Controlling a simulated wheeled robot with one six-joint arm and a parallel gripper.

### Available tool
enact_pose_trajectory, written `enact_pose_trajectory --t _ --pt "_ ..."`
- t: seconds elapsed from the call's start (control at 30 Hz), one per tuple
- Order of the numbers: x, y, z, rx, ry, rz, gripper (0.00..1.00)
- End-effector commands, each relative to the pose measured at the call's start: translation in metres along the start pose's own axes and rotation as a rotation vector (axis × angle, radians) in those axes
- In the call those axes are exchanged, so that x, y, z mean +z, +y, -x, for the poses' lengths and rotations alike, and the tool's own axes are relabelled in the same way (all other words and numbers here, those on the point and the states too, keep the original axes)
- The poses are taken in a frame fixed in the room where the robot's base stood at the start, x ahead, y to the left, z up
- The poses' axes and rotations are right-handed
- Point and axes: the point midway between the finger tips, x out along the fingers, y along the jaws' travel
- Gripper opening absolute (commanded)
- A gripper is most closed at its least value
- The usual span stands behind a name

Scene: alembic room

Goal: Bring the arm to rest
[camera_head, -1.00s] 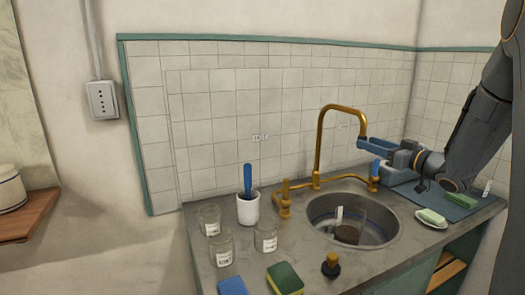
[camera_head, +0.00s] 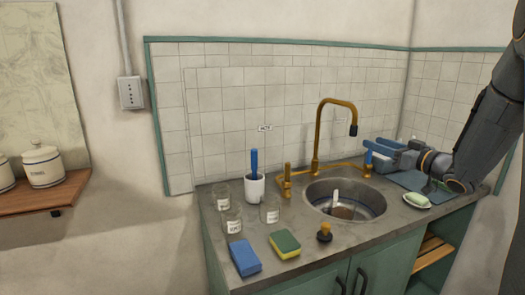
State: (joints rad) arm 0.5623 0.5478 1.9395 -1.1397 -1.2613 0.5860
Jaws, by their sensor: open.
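My gripper (camera_head: 374,150) is at the right of the counter, beyond the sink (camera_head: 345,198) and near the brass tap (camera_head: 318,135). Its blue fingers point left toward the blue-handled valve of the tap. The fingers are apart, and I see nothing between them. I cannot tell whether a finger touches the valve. My dark arm comes in from the right edge and reaches down over the right end of the counter.
The counter (camera_head: 292,230) holds glass jars (camera_head: 233,221), a white cup (camera_head: 254,187) with a blue-handled tool, a blue sponge (camera_head: 245,257), a green-yellow sponge (camera_head: 285,244), a stopper (camera_head: 324,232) and a soap dish (camera_head: 417,200). A blue mat (camera_head: 412,179) lies under my arm.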

Motion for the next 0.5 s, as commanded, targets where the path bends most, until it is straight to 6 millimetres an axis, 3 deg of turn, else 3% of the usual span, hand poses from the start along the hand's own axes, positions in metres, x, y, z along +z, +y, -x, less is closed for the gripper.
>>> enact_pose_trajectory --t 0.5 --pt "0.026 -0.01 -0.015 0.197 -0.17 0.008 0.42"
